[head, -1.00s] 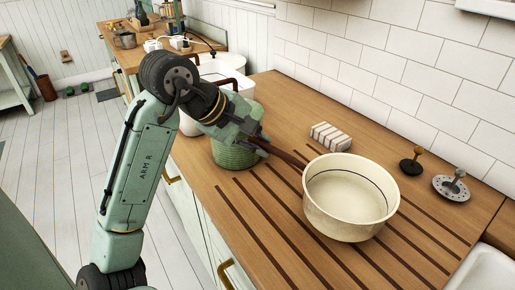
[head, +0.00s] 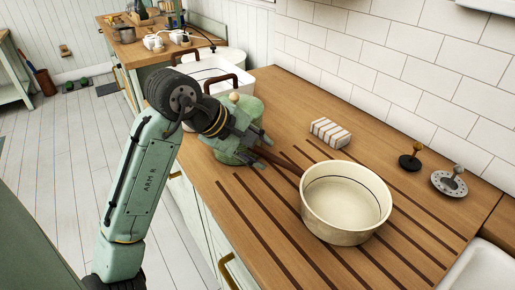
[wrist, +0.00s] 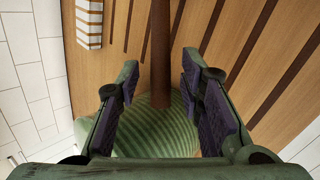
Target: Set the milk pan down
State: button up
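The cream milk pan (head: 345,203) stands upright on the grooved part of the wooden counter in the head view. Its dark brown handle (head: 281,160) points left towards my gripper (head: 260,147). In the wrist view, the handle (wrist: 160,50) runs between the two spread fingers of my gripper (wrist: 158,88), with a gap on both sides. My gripper is open around the handle's end and holds nothing. The pan's bowl is outside the wrist view.
A green ribbed jar (head: 233,154) stands just below and behind my gripper, partly hidden by it. A striped block (head: 330,132), a black-based item (head: 411,160) and a grey disc-based item (head: 450,182) stand near the tiled wall. Bare counter lies in front of the pan.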

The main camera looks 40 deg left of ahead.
jog(key=b+v, duration=0.2)
jog(key=v, duration=1)
jog(key=shift+r, duration=0.1)
dwell(0.4)
